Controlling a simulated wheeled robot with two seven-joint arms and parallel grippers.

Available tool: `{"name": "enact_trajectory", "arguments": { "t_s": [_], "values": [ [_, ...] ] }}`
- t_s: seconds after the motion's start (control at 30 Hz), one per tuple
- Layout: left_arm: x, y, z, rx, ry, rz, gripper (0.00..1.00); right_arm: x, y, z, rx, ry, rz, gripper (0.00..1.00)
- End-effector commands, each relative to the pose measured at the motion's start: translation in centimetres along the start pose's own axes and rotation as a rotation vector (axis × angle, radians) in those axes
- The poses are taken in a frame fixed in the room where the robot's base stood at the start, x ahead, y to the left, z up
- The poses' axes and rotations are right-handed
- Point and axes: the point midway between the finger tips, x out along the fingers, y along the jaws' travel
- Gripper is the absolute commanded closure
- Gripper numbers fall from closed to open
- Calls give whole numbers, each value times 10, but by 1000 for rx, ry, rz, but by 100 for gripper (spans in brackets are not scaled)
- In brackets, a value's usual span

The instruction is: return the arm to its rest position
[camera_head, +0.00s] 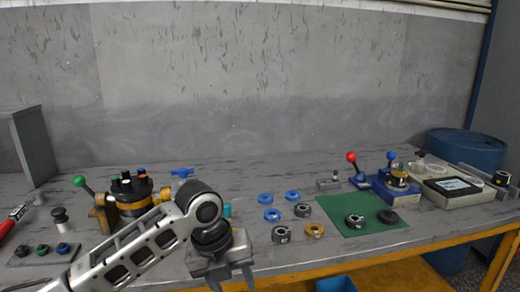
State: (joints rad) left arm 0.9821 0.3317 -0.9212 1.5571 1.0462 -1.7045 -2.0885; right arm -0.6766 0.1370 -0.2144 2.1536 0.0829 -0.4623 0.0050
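My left arm reaches in from the lower left, and its grey gripper (231,279) points down in front of the bench. Its two fingers are spread apart with nothing visible between them; the lower ends come close to the picture's bottom edge. The gripper is near the bench's front edge and apart from the rings to its right. My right arm and gripper are not in view.
A black-and-brass motor assembly (131,195) with a green-knobbed lever stands behind my arm. Several blue, dark and orange rings lie right of the gripper. A green mat (345,223), a blue fixture (384,188), a meter (453,188) and a blue barrel (468,150) are further right.

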Motion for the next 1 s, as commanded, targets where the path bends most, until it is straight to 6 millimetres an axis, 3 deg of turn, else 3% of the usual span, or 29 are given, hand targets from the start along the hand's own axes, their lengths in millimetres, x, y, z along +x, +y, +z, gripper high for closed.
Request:
{"name": "enact_trajectory", "arguments": {
  "t_s": [0.27, 0.47, 0.67, 0.8, 1.0],
  "values": [
    [71, -22, -38, -509, 1, -270, 52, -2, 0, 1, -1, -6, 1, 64],
    [112, -17, -73, -1156, 47, -547, 52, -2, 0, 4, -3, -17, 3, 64],
    [130, 29, -109, -1807, 92, -800, 52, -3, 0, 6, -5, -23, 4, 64],
    [130, 76, -139, -2180, 94, -966, 52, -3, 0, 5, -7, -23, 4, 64],
    [120, 125, -171, -2462, 81, -1133, 52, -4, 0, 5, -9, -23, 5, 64]
  ]
}}
